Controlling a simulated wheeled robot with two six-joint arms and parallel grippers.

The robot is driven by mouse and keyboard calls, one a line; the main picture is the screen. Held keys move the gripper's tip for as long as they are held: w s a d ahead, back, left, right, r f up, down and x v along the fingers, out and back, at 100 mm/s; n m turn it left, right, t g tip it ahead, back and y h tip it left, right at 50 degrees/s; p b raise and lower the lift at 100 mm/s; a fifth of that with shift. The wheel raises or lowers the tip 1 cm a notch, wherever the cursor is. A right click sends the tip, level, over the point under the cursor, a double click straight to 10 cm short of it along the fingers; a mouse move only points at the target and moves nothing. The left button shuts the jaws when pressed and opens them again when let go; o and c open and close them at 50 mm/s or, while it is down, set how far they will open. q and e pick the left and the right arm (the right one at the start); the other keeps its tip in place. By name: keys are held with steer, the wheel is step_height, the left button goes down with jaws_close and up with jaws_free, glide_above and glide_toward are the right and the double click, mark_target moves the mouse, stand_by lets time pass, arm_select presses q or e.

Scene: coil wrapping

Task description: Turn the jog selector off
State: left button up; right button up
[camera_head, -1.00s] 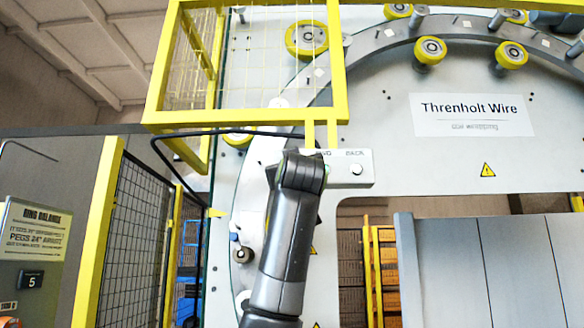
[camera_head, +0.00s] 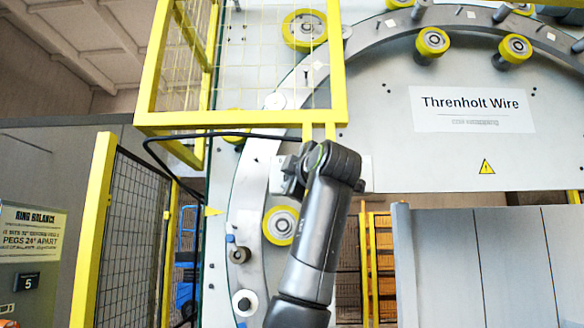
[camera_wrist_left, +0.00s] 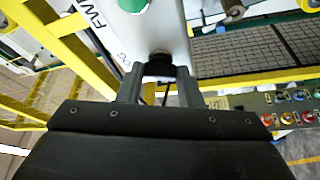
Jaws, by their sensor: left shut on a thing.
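The jog selector (camera_wrist_left: 158,68) is a black knob on a pale control plate (camera_wrist_left: 160,25), seen in the left wrist view. My left gripper (camera_wrist_left: 158,80) is shut on it, with one finger on either side. Lettering beside it is partly cut off, and its exact pointing is hard to read. A green button (camera_wrist_left: 133,5) sits above it on the same plate. In the head view my left gripper (camera_head: 290,182) is at the left end of the plate (camera_head: 365,177), and my arm hides the selector and most of the plate. My right gripper is in neither view.
A yellow guard frame (camera_head: 240,120) hangs just above the plate. Yellow rollers (camera_head: 281,225) line the machine's ring. A black cable (camera_head: 215,135) runs left of the arm. A panel of coloured buttons (camera_wrist_left: 290,108) shows at right in the wrist view.

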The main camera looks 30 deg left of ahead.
arm_select(q)
steer(key=shift+r+n+g+h+p, duration=0.1)
steer(key=shift+n+g+h+p, duration=0.2)
steer(key=shift+n+p, duration=0.55)
steer(key=shift+r+n+g+h+p, duration=0.1)
steer(key=shift+n+g+h+p, duration=0.2)
steer(key=shift+n, duration=0.95)
steer(key=shift+f, duration=0.1)
steer(key=o, duration=1)
steer(key=b+v, duration=0.7)
steer(key=v, duration=1)
steer(key=shift+d, duration=0.25)
